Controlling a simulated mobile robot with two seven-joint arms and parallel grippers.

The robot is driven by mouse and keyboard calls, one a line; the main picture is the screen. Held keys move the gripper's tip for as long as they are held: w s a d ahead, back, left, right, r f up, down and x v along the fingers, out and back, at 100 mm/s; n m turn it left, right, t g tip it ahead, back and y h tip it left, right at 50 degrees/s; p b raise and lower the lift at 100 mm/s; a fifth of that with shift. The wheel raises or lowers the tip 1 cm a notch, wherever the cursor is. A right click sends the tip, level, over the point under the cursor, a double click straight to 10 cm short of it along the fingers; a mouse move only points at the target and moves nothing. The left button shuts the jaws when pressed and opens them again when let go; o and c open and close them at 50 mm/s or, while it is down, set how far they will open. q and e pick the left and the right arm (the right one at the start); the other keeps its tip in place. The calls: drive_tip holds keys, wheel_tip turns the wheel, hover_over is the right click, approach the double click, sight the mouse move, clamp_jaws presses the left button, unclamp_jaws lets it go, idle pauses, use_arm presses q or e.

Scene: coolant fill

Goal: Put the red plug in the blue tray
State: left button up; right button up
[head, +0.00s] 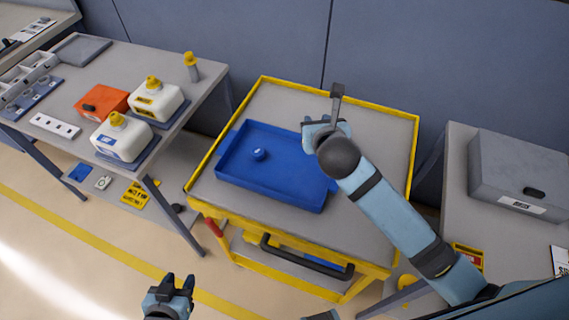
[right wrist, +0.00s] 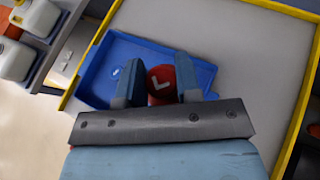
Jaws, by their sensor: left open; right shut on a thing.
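The blue tray (head: 277,192) lies on the grey top of a yellow-edged cart. It also shows in the right wrist view (right wrist: 93,78). A small blue cap (head: 258,154) is inside the tray, in its left half. The red plug (right wrist: 161,84), with a white tick mark, is between the fingers of my right gripper (right wrist: 157,78). The gripper is shut on it, over the tray's right part in the picture; the height above the floor is unclear. In the head view my right arm hides the plug. My left gripper (head: 180,281) is open and empty, low in front of the cart.
The left table (head: 198,95) carries two white jugs (head: 122,137) with yellow caps, an orange box (head: 102,101) and a yellow-topped bottle (head: 192,66). A grey case (head: 519,172) stands on the right table. The cart top (head: 285,98) behind the tray is clear.

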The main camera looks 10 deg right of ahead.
drive_tip(key=w+a+r, duration=0.2)
drive_tip(key=b, duration=0.1)
hover_over(302, 172)
wheel_tip(302, 172, down, 15)
drive_tip(key=shift+a+r, duration=0.1)
drive_tip(key=shift+r, duration=0.05)
drive_tip(key=shift+f+b, duration=0.3)
drive_tip(key=shift+f, duration=2.3)
drive_tip(key=shift+f, duration=0.1)
drive_tip(key=o, duration=0.9)
drive_tip(key=v, duration=1.2)
drive_tip(key=shift+r, duration=0.35)
